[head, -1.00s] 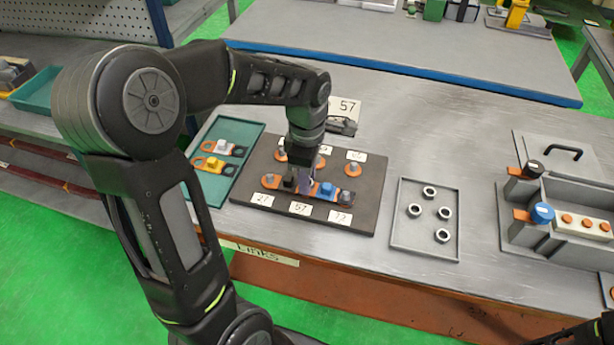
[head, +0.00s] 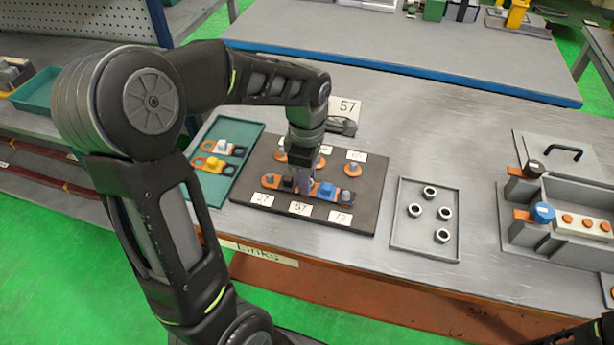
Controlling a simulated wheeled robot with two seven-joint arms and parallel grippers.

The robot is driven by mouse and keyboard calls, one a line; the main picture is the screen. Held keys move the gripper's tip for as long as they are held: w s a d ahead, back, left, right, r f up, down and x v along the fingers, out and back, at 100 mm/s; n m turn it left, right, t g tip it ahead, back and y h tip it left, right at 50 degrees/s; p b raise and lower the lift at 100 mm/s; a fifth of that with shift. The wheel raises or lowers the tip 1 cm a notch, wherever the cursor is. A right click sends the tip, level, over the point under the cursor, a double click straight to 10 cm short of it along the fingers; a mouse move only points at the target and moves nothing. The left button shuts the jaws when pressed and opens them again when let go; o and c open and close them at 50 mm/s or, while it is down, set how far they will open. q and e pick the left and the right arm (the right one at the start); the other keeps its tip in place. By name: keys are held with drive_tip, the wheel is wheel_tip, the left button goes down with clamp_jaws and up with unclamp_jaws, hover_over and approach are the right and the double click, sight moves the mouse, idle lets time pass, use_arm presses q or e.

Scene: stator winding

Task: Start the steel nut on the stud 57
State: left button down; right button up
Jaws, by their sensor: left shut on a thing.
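My left gripper (head: 304,188) points down over the front row of the dark terminal board (head: 371,206), at the middle post behind the label 57 (head: 300,208). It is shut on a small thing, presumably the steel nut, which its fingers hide. Stud 57 is hidden too, so I cannot tell whether nut and stud touch. A link with a black middle (head: 287,184) lies left of the fingers, and a link with a blue middle (head: 326,189) lies right of them.
A grey tray (head: 397,235) right of the board holds several loose steel nuts (head: 430,191). A teal tray (head: 218,185) on the left holds links with white and yellow middles. A sign reading 57 (head: 347,106) stands behind. A grey fixture (head: 567,188) is at right.

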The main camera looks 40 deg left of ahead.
use_arm(q)
drive_tip(key=shift+s+f, duration=0.1)
drive_tip(key=shift+f, duration=0.05)
drive_tip(key=m, duration=0.6)
drive_tip(key=shift+f, duration=0.1)
drive_tip(key=c, duration=1.1)
unclamp_jaws()
drive_tip(key=shift+o, duration=0.2)
drive_tip(key=shift+r+p, duration=2.85)
drive_tip(key=shift+r, duration=0.85)
